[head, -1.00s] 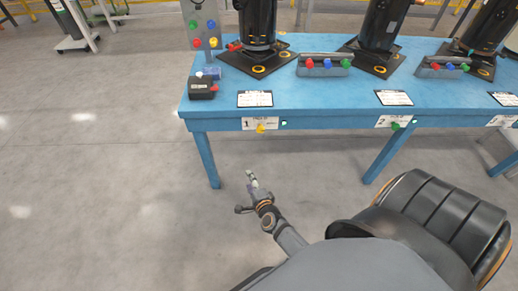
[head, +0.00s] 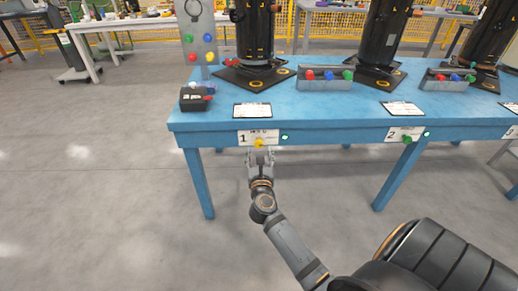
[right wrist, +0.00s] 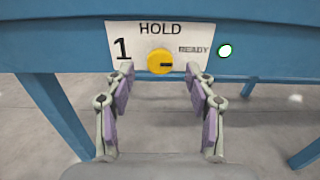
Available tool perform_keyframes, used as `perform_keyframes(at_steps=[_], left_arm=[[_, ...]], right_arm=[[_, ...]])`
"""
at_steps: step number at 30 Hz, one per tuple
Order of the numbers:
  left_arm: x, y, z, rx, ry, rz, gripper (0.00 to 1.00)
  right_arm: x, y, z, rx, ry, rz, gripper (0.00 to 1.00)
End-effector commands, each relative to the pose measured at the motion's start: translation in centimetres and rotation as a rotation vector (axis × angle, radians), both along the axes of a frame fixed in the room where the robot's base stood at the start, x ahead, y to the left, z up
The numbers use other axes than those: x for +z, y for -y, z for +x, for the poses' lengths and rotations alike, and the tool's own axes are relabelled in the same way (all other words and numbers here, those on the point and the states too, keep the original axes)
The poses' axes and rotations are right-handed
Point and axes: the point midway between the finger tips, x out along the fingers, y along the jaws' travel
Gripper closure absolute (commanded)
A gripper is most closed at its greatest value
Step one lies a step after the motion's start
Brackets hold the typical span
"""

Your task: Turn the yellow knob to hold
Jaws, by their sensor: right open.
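The yellow knob (head: 258,143) sits on a white label plate (head: 243,138) marked 1 on the blue table's front edge. In the right wrist view the knob (right wrist: 158,61) has a dark mark pointing right, toward the word READY; HOLD is printed above it. My right gripper (head: 260,157) is just below and in front of the knob. In the right wrist view its two fingers (right wrist: 159,78) are spread wide, one toward each side of the knob, with nothing between them. My left gripper is not in view.
A small lit indicator (right wrist: 225,51) is right of the label plate. A green knob (head: 407,139) sits at station 2. The blue table (head: 320,124) carries black cylinders, a button box (head: 325,79) and clipboards. The floor in front is clear.

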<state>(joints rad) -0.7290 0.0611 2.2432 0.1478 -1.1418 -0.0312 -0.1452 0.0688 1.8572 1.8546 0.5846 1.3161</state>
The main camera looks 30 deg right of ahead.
Motion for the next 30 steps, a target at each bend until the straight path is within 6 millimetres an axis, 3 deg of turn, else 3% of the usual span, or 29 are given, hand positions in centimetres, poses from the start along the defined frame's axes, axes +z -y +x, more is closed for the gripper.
perform_keyframes(at_steps=[6,16,27,30], left_arm=[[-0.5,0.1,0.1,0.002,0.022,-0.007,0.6],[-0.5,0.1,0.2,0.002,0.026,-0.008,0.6],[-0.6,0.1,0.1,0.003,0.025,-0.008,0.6],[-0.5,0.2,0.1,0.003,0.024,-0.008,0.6]], right_arm=[[-0.1,1.6,2.5,0.0,0.0,-0.002,0.45],[-0.1,1.8,2.9,0.0,-0.001,0.0,0.45],[0.0,1.8,2.9,0.0,-0.001,-0.001,0.95],[0.0,1.8,2.9,0.0,-0.002,-0.001,0.98]])
